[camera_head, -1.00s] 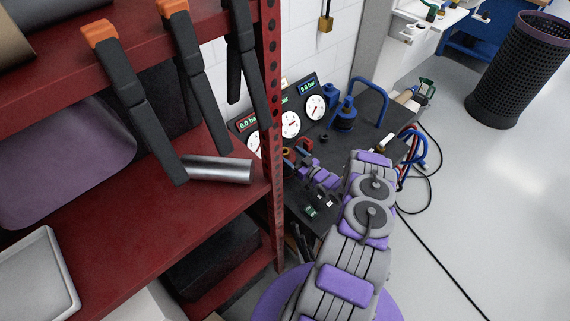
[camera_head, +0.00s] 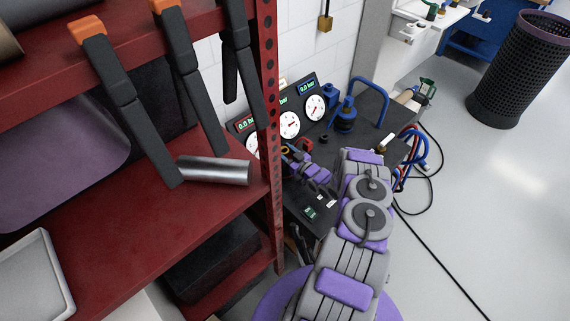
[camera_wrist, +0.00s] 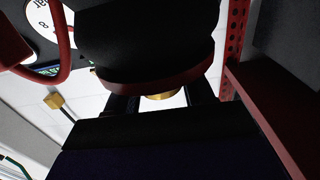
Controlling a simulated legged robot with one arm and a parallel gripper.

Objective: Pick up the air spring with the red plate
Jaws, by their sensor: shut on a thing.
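The air spring with the red plate (camera_wrist: 150,82) fills the upper middle of the wrist view. It has a black body, a red plate on the side facing my gripper, and a brass-coloured fitting below the plate. My gripper (camera_wrist: 162,103) is shut on it at the plate side, though the contact itself is dark and partly hidden. In the head view my gripper (camera_head: 290,160) is over the black bench, partly behind the red shelf post, and the held spring is mostly hidden.
A blue air spring (camera_head: 345,116) stands on the black bench (camera_head: 372,105) beside a blue hose. Pressure gauges (camera_head: 289,124) line the back. The red shelf post (camera_head: 270,130) stands close on the left. A dark mesh bin (camera_head: 515,70) stands on open floor at right.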

